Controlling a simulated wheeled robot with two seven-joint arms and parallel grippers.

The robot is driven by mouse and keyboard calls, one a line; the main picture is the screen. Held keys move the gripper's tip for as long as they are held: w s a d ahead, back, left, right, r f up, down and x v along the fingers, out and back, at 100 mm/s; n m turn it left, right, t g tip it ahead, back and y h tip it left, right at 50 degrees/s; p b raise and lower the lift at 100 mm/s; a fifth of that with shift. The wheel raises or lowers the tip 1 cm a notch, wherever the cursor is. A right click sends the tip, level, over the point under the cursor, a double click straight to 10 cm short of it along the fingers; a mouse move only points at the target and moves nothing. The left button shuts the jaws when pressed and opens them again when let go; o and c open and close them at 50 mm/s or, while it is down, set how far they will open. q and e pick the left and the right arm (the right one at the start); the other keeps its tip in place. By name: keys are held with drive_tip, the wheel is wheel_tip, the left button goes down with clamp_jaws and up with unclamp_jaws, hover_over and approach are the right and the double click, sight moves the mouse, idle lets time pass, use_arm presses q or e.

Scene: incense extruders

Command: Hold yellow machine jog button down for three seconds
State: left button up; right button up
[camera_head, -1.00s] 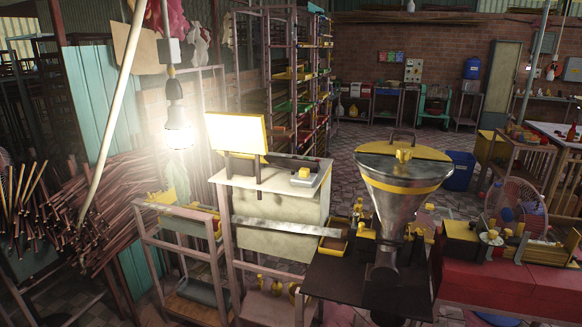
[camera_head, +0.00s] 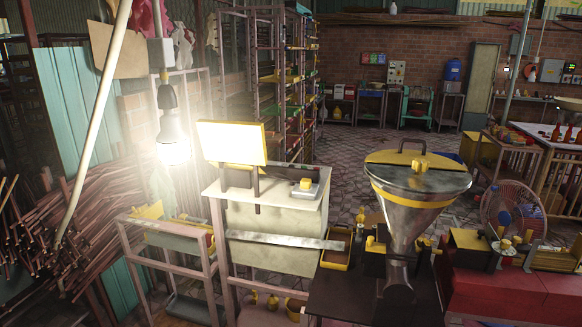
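A steel funnel-shaped hopper (camera_head: 408,205) with a yellow lid and yellow band stands at centre right on a dark-topped stand (camera_head: 335,298). Left of it is a pale cabinet (camera_head: 275,222) with a yellow-edged bright panel (camera_head: 231,142) above it. A small grey box with a yellow top (camera_head: 305,187) sits on the cabinet. Several small yellow knobs show around the hopper's base. I cannot tell which part is the jog button. Neither of my grippers is in view.
A lit bulb (camera_head: 173,138) hangs at left. Bundled sticks (camera_head: 95,220) fill the lower left. A red bench (camera_head: 500,292) with small machines and a fan (camera_head: 514,208) stands at right. Tall racks (camera_head: 270,80) stand behind. Open tiled floor (camera_head: 365,150) lies beyond the hopper.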

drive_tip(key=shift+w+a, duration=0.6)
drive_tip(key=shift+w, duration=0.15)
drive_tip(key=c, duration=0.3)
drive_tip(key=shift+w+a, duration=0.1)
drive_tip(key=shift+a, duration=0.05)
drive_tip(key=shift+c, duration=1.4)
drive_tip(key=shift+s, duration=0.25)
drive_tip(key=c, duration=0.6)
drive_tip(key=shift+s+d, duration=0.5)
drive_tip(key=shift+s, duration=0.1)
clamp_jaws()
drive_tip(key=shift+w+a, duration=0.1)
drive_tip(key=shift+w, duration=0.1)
